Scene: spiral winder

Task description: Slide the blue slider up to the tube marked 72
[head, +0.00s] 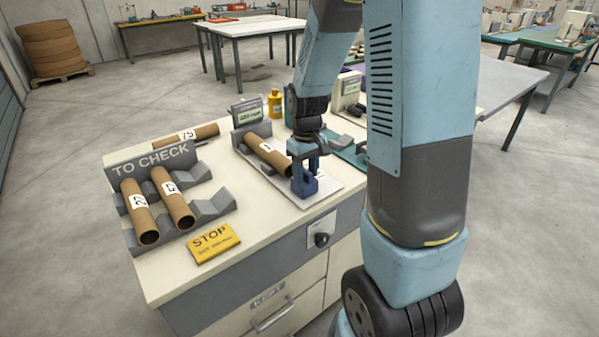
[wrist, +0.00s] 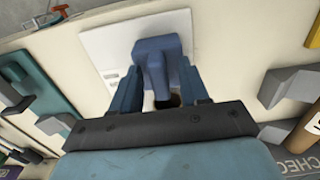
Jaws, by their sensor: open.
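The blue slider (head: 318,187) stands at the front end of a white gauge board on the cabinet top. It also shows in the wrist view (wrist: 156,48), its upright post between my fingers. A brown cardboard tube (head: 266,154) lies on the board behind the slider; its label is partly hidden and I cannot read its number. Whether slider and tube touch is hidden by my gripper. My gripper (head: 304,168) is open, pointing down, with one finger on either side of the slider's post; the wrist view (wrist: 158,92) shows the same.
A grey TO CHECK rack (head: 205,208) holds two labelled tubes at the left, with another tube (head: 186,134) behind it. A yellow STOP sign (head: 213,242) lies at the front. A small display (head: 247,111), a yellow bottle (head: 275,103) and green fixtures stand behind the gauge.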

